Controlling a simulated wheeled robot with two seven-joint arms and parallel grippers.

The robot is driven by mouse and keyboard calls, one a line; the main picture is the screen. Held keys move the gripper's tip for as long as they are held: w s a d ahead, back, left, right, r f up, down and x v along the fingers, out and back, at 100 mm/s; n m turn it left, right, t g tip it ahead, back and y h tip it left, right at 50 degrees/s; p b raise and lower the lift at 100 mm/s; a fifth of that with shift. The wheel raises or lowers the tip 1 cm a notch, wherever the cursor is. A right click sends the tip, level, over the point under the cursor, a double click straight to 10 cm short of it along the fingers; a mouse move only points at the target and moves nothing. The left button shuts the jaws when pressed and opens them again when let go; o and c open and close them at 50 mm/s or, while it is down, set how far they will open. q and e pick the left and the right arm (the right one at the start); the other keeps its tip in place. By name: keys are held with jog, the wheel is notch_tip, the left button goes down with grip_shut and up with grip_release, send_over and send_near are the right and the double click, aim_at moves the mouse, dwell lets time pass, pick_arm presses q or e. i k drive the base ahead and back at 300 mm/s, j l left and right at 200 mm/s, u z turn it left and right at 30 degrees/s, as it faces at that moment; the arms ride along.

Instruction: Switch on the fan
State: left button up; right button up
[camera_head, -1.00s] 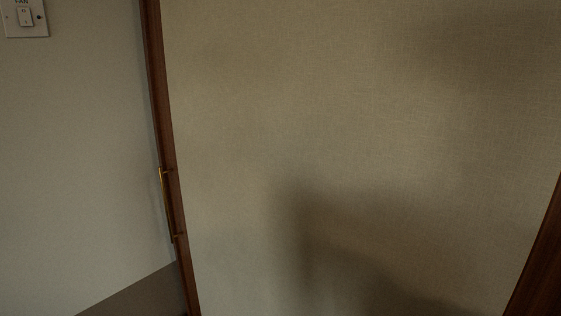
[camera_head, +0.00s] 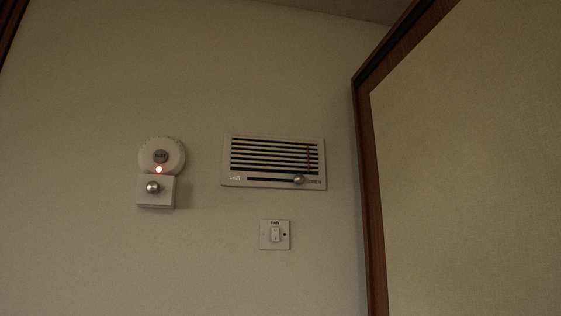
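The fan switch (camera_head: 275,235) is a small square white plate on the wall, right of the picture's centre and low. It has a dark label along its top edge, too small to read clearly now, and a white rocker in the middle. A small dark mark sits right of the rocker. I cannot tell the rocker's position. Above the switch is a white vent panel (camera_head: 273,161) with dark horizontal slats and a slider with a round knob along its bottom. Neither of my grippers is in view.
Left of the vent is a round white device (camera_head: 161,156) with a lit red light, above a box with a round knob (camera_head: 153,188). A wood-framed beige panel (camera_head: 470,190) fills the right side. The wall in front is otherwise clear.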

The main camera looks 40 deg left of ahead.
aim_at(275, 233)
jog(key=k+u, duration=0.15)
jog(key=u, duration=1)
